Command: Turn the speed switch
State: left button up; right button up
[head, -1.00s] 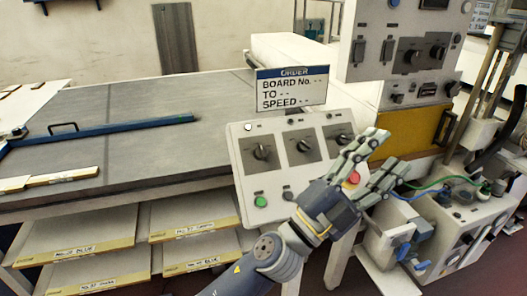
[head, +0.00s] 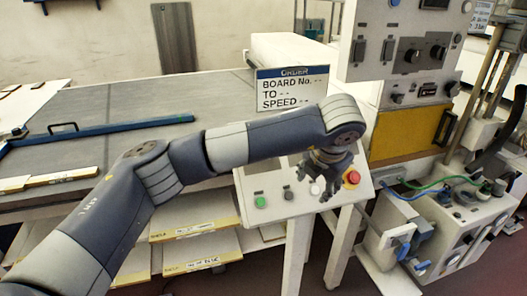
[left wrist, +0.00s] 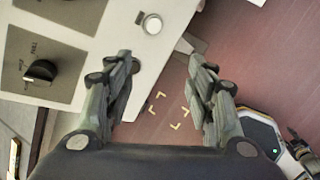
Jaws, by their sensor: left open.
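The control panel (head: 275,212) stands below the order sign, and my left arm now covers its row of rotary switches in the head view. My left gripper (head: 320,182) is over the panel's right part, pointing down, close to the red button (head: 351,178). In the left wrist view my left gripper (left wrist: 160,62) is open and empty, its fingers apart over the panel's edge and the floor. A black rotary switch (left wrist: 40,72) on a grey plate lies left of the fingers, apart from them. Its small label is too blurred to identify the switch surely.
A tall machine (head: 405,60) and a box with cables (head: 465,225) stand on the right.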

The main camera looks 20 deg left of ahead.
pick_arm(q)
jog(key=w+a+r+n+t+y, duration=0.1)
jog(key=w+a+r+n+y, duration=0.15)
jog(key=a+r+y, duration=0.45)
jog(key=shift+n+h, duration=0.25)
jog(key=shift+h, duration=0.65)
jog(key=w+a+f, duration=0.1)
jog(key=a, duration=0.1)
jog(key=w+a+f+p, duration=0.1)
jog(key=w+a+f, duration=0.1)
jog(key=a, duration=0.1)
jog(key=w+a+f+p, duration=0.1)
jog(key=a+f, duration=0.1)
jog(key=a, duration=0.1)
jog(key=shift+w+f, duration=0.15)
jog(key=shift+f, duration=0.1)
jog(key=shift+w+a+f, duration=0.25)
jog(key=shift+w+f, duration=0.05)
jog(key=shift+f, duration=0.2)
jog(key=c, duration=1.1)
